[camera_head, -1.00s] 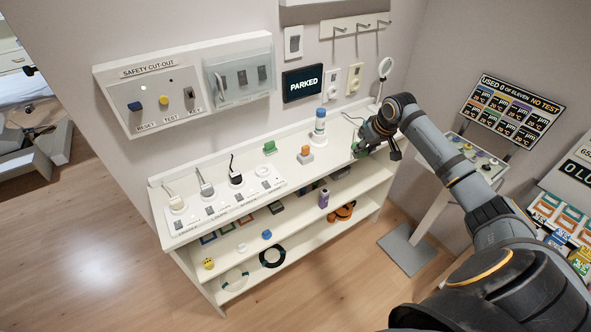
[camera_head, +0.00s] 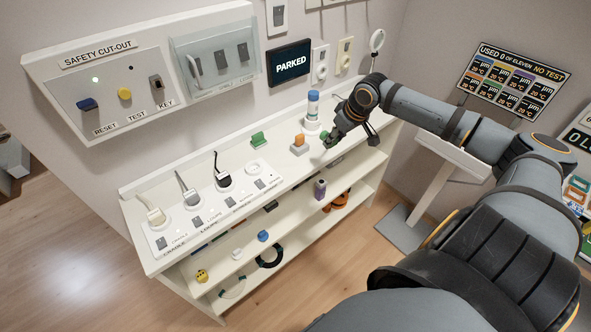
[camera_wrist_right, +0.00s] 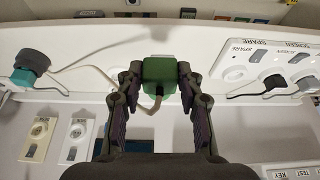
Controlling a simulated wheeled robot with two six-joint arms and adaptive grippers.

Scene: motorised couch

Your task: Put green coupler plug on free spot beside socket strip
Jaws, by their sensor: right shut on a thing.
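In the head view my right gripper (camera_head: 341,130) is above the right part of the white bench top (camera_head: 215,172). It is shut on the green coupler plug (camera_head: 330,140). In the right wrist view the plug (camera_wrist_right: 160,72) sits between both fingers, its cord trailing from it. The socket strip (camera_head: 262,183) lies on the bench to the left, with several plugs and cords in it. It also shows at the right of the right wrist view (camera_wrist_right: 238,72). Bare bench top lies beside the strip's right end. My left gripper is not in view.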

